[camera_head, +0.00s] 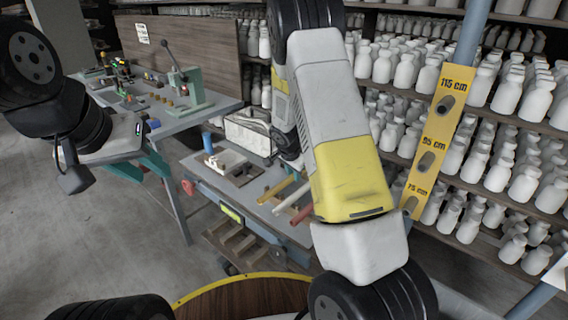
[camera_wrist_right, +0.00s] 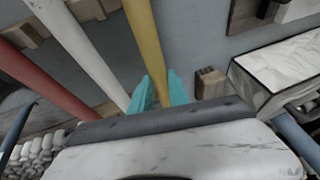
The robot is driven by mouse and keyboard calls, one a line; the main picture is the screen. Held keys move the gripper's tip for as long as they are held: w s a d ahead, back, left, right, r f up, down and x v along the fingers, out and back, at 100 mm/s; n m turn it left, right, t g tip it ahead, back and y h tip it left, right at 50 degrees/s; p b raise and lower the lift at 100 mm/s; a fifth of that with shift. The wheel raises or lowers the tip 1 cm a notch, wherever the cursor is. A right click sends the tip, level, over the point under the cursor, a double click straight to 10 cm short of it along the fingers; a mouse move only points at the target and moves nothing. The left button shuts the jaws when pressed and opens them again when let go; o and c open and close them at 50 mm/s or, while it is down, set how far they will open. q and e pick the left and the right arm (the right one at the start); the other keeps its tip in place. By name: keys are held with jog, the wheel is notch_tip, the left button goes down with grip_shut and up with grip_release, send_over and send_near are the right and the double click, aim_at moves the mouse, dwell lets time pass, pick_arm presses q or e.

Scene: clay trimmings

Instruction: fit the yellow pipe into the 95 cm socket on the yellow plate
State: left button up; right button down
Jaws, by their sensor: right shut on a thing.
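The yellow pipe (camera_head: 277,190) lies over the low cart, slanting. In the right wrist view the yellow pipe (camera_wrist_right: 146,38) runs up from between the teal fingers of my right gripper (camera_wrist_right: 160,86), which is shut on it. In the head view my own arm hides that gripper. The yellow plate (camera_head: 452,90) stands tilted at the right, on a blue-grey post. It has dark oval sockets marked 115, 95 and 75 cm. The 95 cm socket (camera_head: 427,162) is the middle one and looks empty. My left gripper (camera_head: 155,180) is at the left, its teal fingers apart and empty.
A white pipe (camera_head: 291,197) and a red pipe (camera_head: 301,214) lie beside the yellow one on the cart (camera_head: 213,181). Shelves of white bottles fill the back and right. A workbench (camera_head: 187,119) stands at left.

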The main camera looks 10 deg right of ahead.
jog(key=shift+f, duration=0.1)
jog(key=c, duration=1.3)
grip_release()
jog(key=shift+o, duration=0.2)
